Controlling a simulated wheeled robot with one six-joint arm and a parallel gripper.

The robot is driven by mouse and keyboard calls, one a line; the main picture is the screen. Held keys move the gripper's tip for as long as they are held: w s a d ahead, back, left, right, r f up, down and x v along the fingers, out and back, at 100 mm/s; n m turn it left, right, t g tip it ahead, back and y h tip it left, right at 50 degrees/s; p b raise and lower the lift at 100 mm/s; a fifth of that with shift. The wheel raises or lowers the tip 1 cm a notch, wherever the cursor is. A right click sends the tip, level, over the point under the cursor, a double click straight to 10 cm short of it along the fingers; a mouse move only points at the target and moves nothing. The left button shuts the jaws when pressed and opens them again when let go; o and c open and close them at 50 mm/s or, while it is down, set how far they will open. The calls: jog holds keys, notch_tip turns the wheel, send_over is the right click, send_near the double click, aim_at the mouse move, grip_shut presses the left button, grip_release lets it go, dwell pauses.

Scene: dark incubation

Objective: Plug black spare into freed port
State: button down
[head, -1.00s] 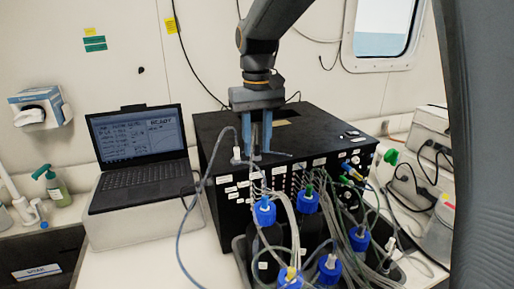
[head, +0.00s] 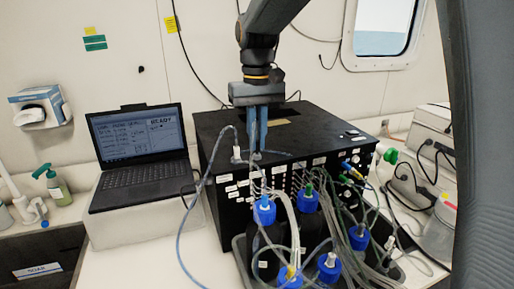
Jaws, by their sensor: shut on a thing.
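My gripper (head: 257,151) points straight down at the front top edge of the black box (head: 225,135). Its blue fingers are close together, shut on what looks like the black spare (head: 278,152), a thin dark piece showing at the fingertips. It is small and mostly hidden by the fingers, and it seems to be at the top of the box. The front panel of the box has rows of small ports (head: 240,190) with white labels. Which port is free cannot be told, as tubes and bottles cover much of the panel.
A white plug (head: 237,154) with a grey-blue cable is just left of the fingers. Blue-capped bottles (head: 265,210) with many tubes crowd the front of the box. A laptop (head: 140,150) stands on the left. A green connector (head: 390,156) is at the right.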

jog(key=shift+r, duration=2.45)
jog(key=shift+r, duration=0.1)
